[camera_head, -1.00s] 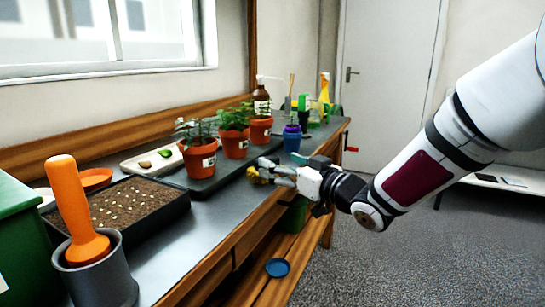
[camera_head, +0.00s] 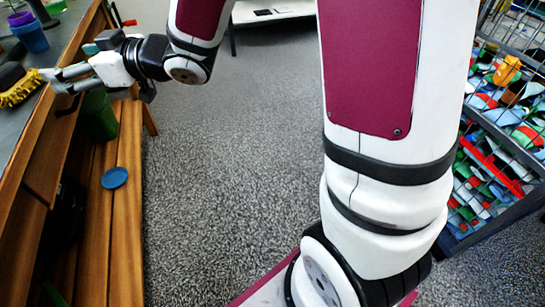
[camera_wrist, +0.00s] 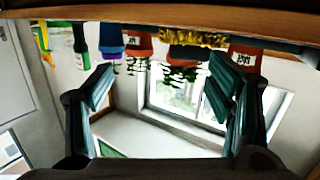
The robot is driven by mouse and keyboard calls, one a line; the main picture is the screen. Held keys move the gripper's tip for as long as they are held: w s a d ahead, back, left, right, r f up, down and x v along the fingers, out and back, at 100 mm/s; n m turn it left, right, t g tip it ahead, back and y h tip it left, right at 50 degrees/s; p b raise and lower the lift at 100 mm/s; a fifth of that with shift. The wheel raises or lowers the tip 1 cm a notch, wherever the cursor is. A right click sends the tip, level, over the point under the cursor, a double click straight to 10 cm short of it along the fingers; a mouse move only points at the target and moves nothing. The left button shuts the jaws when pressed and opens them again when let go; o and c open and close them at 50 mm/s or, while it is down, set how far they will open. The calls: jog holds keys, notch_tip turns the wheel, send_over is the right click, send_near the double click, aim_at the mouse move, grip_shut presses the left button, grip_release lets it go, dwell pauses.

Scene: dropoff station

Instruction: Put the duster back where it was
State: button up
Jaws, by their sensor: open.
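The duster (camera_head: 20,88), with yellow bristles and a black back, lies on the grey bench top near its front edge, at the left of the head view. Its yellow fringe (camera_wrist: 195,37) also shows at the top of the wrist view, which is upside down. My gripper (camera_head: 50,80) is at the bench's front edge with its fingertips close beside the duster. In the wrist view my gripper (camera_wrist: 160,88) has its fingers wide apart with nothing between them. I cannot tell whether a fingertip touches the duster.
A blue pot (camera_head: 30,35) stands behind the duster. Orange plant pots (camera_wrist: 246,62) stand near it in the wrist view. A blue lid (camera_head: 115,178) lies on the wooden lower shelf (camera_head: 122,240). A wire rack (camera_head: 500,150) of coloured items is at the right.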

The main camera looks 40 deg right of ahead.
jog(key=s+d+f+m+g+h, duration=0.1)
jog(key=s+d+m+g+h, duration=0.15)
jog(key=s+d+h, duration=0.45)
jog(key=s+d+f+m+g+h, duration=0.1)
jog(key=s+d+m+h, duration=0.3)
jog(key=d, duration=0.6)
jog(key=s+f+m+g, duration=0.2)
jog(key=s+g, duration=0.7)
jog(key=s, duration=2.1)
jog(key=shift+s+a+f, duration=0.3)
jog(key=shift+a+f, duration=0.05)
jog(key=shift+f, duration=0.05)
jog(key=shift+m, duration=0.25)
notch_tip(320, 180, up, 32)
jog(key=t+p, duration=0.4)
jog(key=p, duration=2.6)
jog(key=shift+d, duration=0.25)
